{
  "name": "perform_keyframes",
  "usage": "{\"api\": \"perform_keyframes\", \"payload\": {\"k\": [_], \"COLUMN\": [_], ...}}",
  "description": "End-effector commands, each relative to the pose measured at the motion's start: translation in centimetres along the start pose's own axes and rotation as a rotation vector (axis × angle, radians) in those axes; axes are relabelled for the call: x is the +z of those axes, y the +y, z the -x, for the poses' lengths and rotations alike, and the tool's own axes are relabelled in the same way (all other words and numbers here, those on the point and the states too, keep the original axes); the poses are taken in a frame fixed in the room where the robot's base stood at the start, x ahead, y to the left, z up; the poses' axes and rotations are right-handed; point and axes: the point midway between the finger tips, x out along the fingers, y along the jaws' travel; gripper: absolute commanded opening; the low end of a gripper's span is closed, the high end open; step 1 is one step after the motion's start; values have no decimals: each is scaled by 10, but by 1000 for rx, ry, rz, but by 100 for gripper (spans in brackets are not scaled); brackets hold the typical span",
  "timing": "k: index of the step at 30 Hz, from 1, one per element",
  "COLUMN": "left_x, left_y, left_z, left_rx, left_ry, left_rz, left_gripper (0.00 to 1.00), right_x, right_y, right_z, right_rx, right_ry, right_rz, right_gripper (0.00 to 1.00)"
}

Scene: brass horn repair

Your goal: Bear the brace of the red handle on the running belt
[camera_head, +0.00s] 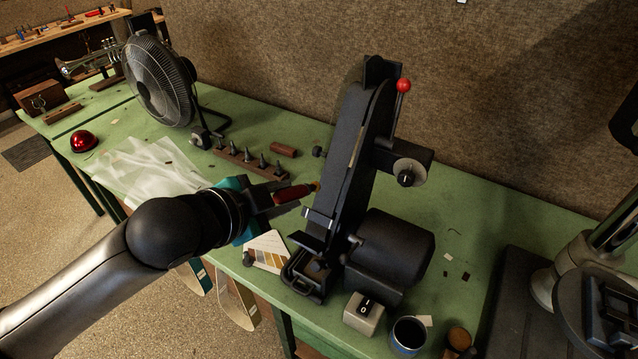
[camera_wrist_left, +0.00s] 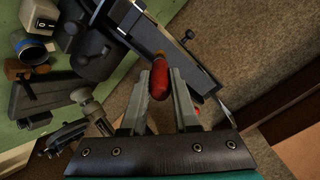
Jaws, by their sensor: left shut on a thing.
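My left gripper (camera_head: 297,193) is shut on the red handle (camera_head: 290,194), holding it above the bench at the left side of the belt grinder (camera_head: 345,150). The handle also shows between the fingers in the left wrist view (camera_wrist_left: 159,83). Its small brass-coloured brace end (camera_head: 317,186) points at the belt (camera_head: 334,172). The tip is at or very close to the belt; I cannot tell whether they touch. A still picture does not show whether the belt runs. My right gripper is not in view.
A switch box (camera_head: 364,312) and a dark cup (camera_head: 407,335) stand in front of the grinder. A fan (camera_head: 158,82) and a wooden rack of pegs (camera_head: 248,160) stand to the left. A machine with a metal column (camera_head: 612,222) stands at the right.

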Motion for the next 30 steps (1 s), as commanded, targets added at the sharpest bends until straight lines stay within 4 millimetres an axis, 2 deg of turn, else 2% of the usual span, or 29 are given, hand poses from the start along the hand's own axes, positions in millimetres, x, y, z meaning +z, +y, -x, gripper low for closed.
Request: {"api": "perform_keyframes", "payload": {"k": [8,21,30], "left_x": [0,-1,-1], "left_y": [-1,-1,0], "left_z": [-6,-42,-50], "left_rx": [-2,-3,-2], "left_ry": [2,3,2], "left_rz": [0,-1,-1], "left_gripper": [0,0,0], "right_x": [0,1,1], "right_y": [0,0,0], "right_z": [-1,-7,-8], "right_rx": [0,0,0], "right_ry": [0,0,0], "right_rz": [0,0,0], "right_gripper": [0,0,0]}}
